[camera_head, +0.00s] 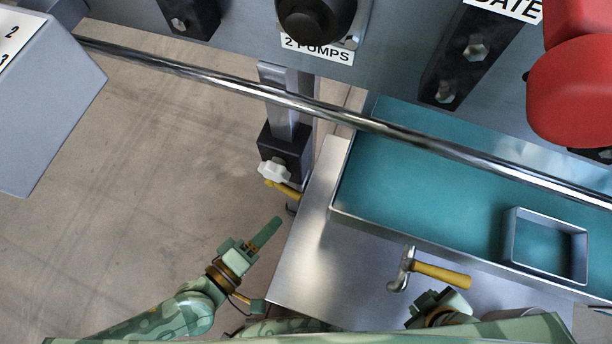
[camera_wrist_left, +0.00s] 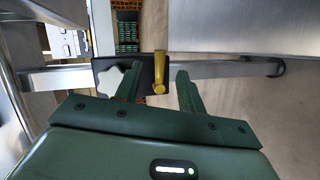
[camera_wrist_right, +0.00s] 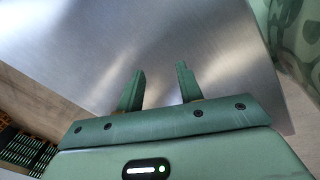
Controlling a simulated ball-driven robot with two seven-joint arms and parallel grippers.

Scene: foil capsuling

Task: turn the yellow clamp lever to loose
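The yellow clamp lever (camera_head: 283,188) sits low on a black clamp block (camera_head: 285,148) around a metal upright, beside a white knob (camera_head: 274,170). My left gripper (camera_head: 272,226) is below the lever in the head view, pointing up towards it, with a gap between them. In the left wrist view the lever (camera_wrist_left: 160,72) stands nearly upright in the picture, just beyond and between the open fingers (camera_wrist_left: 157,84). I see no contact. My right gripper (camera_wrist_right: 160,78) is open and empty over bare metal; in the head view it is at the bottom right, its fingers hard to make out.
A teal-floored tray (camera_head: 400,185) holds a small rectangular frame (camera_head: 545,243). A chrome rail (camera_head: 330,112) crosses above. Bare floor (camera_head: 130,200) is free at left.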

